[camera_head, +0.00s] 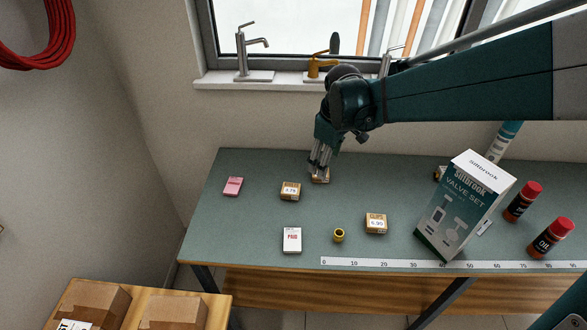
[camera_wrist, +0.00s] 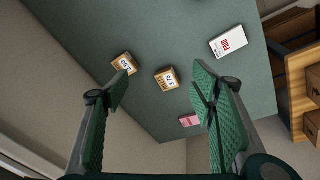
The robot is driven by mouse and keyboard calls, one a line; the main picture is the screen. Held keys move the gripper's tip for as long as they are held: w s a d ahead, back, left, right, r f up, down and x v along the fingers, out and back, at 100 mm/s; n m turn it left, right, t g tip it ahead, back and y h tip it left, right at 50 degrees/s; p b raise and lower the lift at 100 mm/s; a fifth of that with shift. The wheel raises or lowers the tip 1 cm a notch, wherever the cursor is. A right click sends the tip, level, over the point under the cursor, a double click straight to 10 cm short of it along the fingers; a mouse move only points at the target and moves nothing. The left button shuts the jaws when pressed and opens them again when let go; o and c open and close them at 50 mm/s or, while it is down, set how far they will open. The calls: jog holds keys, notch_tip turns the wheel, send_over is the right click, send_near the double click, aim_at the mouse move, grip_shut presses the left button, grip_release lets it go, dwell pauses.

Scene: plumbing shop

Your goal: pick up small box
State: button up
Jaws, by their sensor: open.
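Several small boxes lie on the green table. One small tan box (camera_head: 320,177) is partly hidden below my gripper (camera_head: 319,164) in the head view. What appears to be the same box shows beside the left fingertip in the wrist view (camera_wrist: 123,62). A second tan box with a price label (camera_head: 290,191) lies to its left, and shows between the fingers in the wrist view (camera_wrist: 166,78). A third tan box (camera_head: 376,223) lies nearer the front. My gripper is open, with nothing between its fingers; whether it touches a box I cannot tell.
A pink box (camera_head: 233,186), a white box (camera_head: 292,240) and a yellow-brown ring (camera_head: 338,235) lie on the table (camera_head: 250,220). A ruler strip (camera_head: 400,263) runs along the front edge.

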jog(key=w+a+f+n+g, duration=0.1)
jog(key=w+a+f+n, duration=0.2)
jog(key=w+a+f, duration=0.4)
jog(key=n+g, duration=0.1)
jog(key=n, duration=0.2)
send_over(291, 188)
jog(key=shift+h, duration=0.3)
jog(key=f, duration=0.9)
jog(key=shift+s+d+f, duration=0.1)
jog(key=shift+s+d, duration=0.1)
jog(key=shift+a+f, duration=0.1)
jog(key=shift+f, duration=0.1)
jog(key=shift+f, duration=1.3)
jog(key=shift+a+f, duration=0.1)
jog(key=shift+f, duration=2.5)
jog(key=shift+c, duration=0.2)
